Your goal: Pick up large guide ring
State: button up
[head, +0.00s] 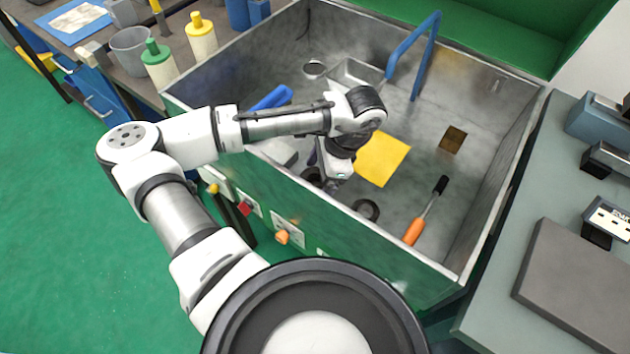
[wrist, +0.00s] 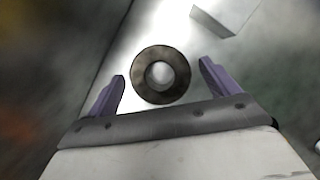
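In the wrist view a dark, thick ring (wrist: 139,78) with a round hole lies flat on the pale metal floor. My gripper (wrist: 163,70) is open, its two purple fingers apart, one on each side of the ring, with no visible contact. In the head view my gripper (head: 322,165) hangs low inside the metal basin near its front wall. A dark ring (head: 311,175) shows partly beside it, half hidden by my gripper. Another dark ring (head: 356,207) lies to the right on the basin floor. I cannot tell for certain which is the large guide ring.
The basin's front wall (head: 330,222) is close to my gripper. A grey block (head: 279,152), yellow sheet (head: 384,158), orange-handled screwdriver (head: 414,232) and blue handle-shaped bar (head: 409,42) are in the basin.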

jog(key=c, duration=1.6)
jog(key=shift+r, duration=0.1)
